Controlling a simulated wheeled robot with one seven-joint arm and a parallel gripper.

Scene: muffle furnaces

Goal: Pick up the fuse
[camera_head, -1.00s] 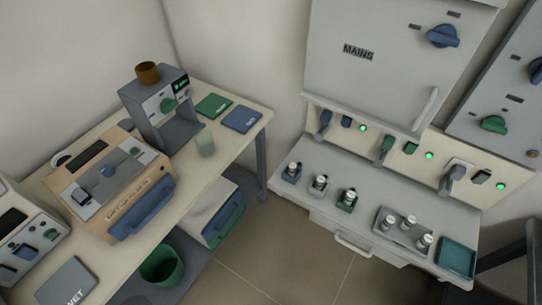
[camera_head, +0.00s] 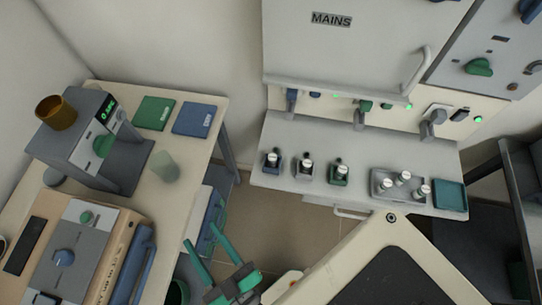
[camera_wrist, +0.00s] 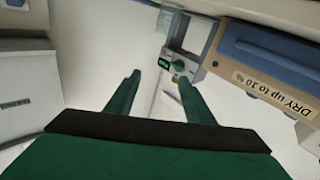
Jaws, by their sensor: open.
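Several small white-and-grey cylinders that look like fuses stand on the grey ledge (camera_head: 300,130) under the MAINS cabinet. One is in a blue holder (camera_head: 272,168), one (camera_head: 305,160) in a grey holder, and one in a green holder (camera_head: 337,179). Three more, including the front one (camera_head: 423,190), stand in a grey tray (camera_head: 400,200). I cannot tell which is meant. My gripper (camera_head: 202,235) is open and empty, low and left of the ledge, well apart from the fuses. Its green fingers also show in the wrist view (camera_wrist: 159,77), where no fuse is visible.
An empty teal tray (camera_head: 451,195) sits at the ledge's right end. The left bench (camera_head: 205,120) holds a coffee-machine-like device (camera_head: 90,140), a translucent cup (camera_head: 165,166), green and blue pads, and a beige unit marked DRY (camera_wrist: 270,70). A dark frame (camera_head: 510,190) stands at right.

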